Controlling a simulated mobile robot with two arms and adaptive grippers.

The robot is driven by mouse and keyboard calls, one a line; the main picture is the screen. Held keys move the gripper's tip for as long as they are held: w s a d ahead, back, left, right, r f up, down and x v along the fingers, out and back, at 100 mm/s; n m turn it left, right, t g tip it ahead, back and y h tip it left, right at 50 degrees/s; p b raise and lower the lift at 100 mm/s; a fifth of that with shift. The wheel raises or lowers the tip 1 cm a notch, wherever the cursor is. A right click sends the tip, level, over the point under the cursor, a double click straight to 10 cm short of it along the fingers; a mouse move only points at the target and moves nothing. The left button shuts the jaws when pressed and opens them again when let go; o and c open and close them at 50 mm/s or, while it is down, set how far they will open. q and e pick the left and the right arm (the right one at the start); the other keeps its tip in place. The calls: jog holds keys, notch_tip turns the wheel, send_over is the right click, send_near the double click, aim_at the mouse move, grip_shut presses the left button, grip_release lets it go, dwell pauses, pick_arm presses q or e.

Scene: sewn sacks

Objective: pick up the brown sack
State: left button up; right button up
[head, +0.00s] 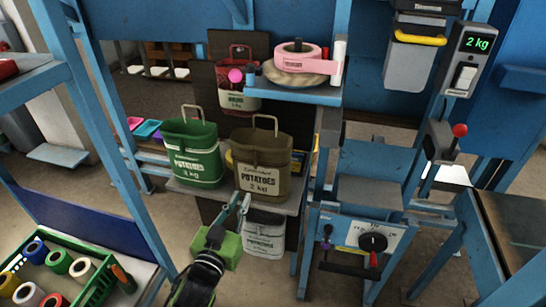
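The brown sack (260,162), marked "POTATOES 2 kg", stands upright on a grey shelf (288,205) with its wire handle (265,125) raised. My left gripper (240,202) reaches up from the bottom, in front of and below the sack's lower left edge. Its two fingers look slightly apart, with nothing seen between them. I cannot tell whether a finger touches the sack. My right gripper is not in view.
A green sack (194,154) stands close left of the brown one, and a red sack (238,85) hangs or stands behind. A white sack (264,235) and a green block (231,250) are lower down. Blue posts and a machine (362,240) bound the right side.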

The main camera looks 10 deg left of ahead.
pick_arm(q)
jog(key=w+r, duration=0.1)
jog(key=r, duration=0.1)
jog(key=p, duration=0.2)
send_near(255, 164)
jog(key=w, duration=0.4)
jog(key=shift+w+d+r, duration=0.1)
jog(key=shift+w+r, duration=0.05)
jog(key=shift+w, duration=0.45)
jog(key=w, duration=0.1)
jog(key=w+f+p, duration=0.1)
jog(key=w, duration=0.1)
jog(key=shift+w, duration=0.35)
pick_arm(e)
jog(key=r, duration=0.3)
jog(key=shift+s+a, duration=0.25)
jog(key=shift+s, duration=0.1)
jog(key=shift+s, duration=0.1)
pick_arm(q)
grip_shut()
jog(key=shift+r, duration=0.1)
